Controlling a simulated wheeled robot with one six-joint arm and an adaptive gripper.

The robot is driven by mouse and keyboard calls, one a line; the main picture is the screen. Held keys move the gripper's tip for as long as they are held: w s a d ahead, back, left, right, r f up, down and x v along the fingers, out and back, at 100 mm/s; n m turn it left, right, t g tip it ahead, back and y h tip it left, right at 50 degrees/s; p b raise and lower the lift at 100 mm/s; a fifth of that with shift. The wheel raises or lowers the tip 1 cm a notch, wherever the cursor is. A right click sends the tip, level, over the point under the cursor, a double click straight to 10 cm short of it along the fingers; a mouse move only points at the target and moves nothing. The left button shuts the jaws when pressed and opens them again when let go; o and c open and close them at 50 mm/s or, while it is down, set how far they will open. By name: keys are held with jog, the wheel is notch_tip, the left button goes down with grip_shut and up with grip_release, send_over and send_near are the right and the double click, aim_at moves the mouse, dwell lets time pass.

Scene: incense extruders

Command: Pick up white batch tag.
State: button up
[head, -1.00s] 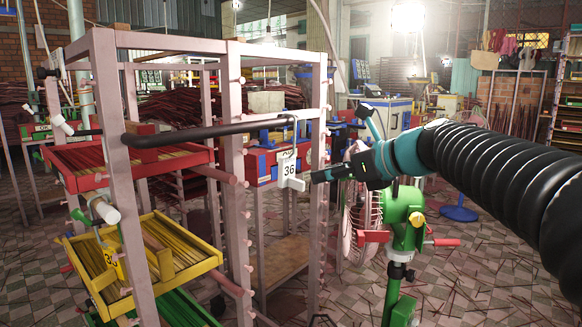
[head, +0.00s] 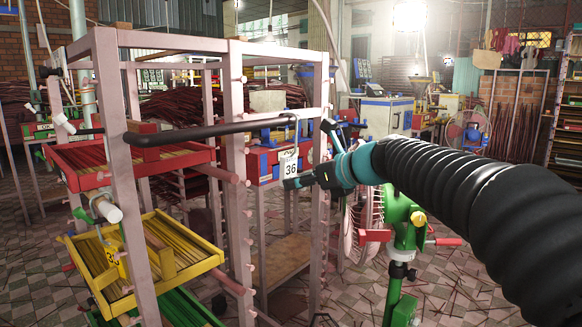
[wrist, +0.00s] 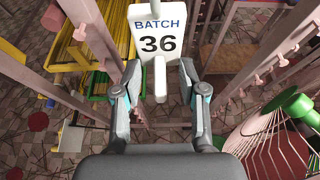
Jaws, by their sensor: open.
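The white batch tag (head: 290,166), marked 36, hangs upright from a hook below a black bar (head: 215,133) on the pink rack. In the wrist view the tag (wrist: 158,28) reads BATCH 36 and has a white grip tab (wrist: 160,78) sticking out toward me. My gripper (wrist: 160,68) is open, with one finger on each side of the tab and a gap on both sides. In the head view my gripper (head: 293,183) is at the tag's lower edge and hides the tab.
Rack posts (head: 239,180) with pegs stand close on both sides of the tag.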

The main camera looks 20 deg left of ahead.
aim_at(291, 163)
grip_shut()
jog(key=shift+r, duration=0.5)
notch_tip(291, 163, up, 4)
jog(key=shift+f+p, duration=0.2)
jog(key=shift+p, duration=0.45)
jog(key=w+v, duration=0.2)
jog(key=v, duration=2)
jog(key=shift+w+d+r, duration=0.3)
jog(key=shift+d+r, duration=0.2)
jog(key=shift+d, duration=0.05)
